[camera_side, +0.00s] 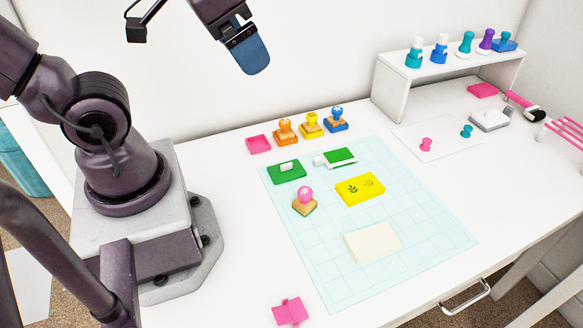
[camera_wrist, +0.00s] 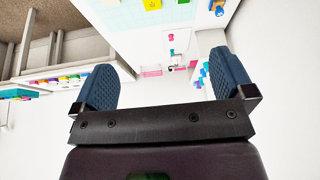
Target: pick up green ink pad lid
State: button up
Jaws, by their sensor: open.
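A green block with a small white piece on top (camera_side: 286,171), which looks like the green ink pad lid, lies at the mat's upper left in the side view. Just right of it is a green pad in a white tray (camera_side: 340,156), apart from it. My gripper (camera_side: 250,60) is high above the table near the back wall, far from both. In the wrist view my gripper (camera_wrist: 162,82) has its two blue fingers wide apart with nothing between them. A small green patch shows at that view's top edge, too cropped to identify.
A yellow pad (camera_side: 360,189), a pink-topped stamp (camera_side: 304,201) and a cream block (camera_side: 372,242) are on the light blue grid mat (camera_side: 330,278). Several stamps and a pink pad (camera_side: 258,144) stand behind it. A white shelf (camera_side: 390,88) holds more stamps.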

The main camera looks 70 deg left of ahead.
jog(key=w+a+f+g, duration=0.3)
jog(key=a+f, duration=0.1)
jog(key=f, duration=0.2)
jog(key=m+g, duration=0.2)
jog(key=m, duration=1.6)
send_over(287, 164)
notch_tip(287, 164, down, 15)
jog(key=shift+m, duration=0.3)
notch_tip(287, 164, down, 13)
jog(key=shift+r, duration=0.2)
jog(key=c, duration=0.7)
jog(key=shift+r, duration=0.1)
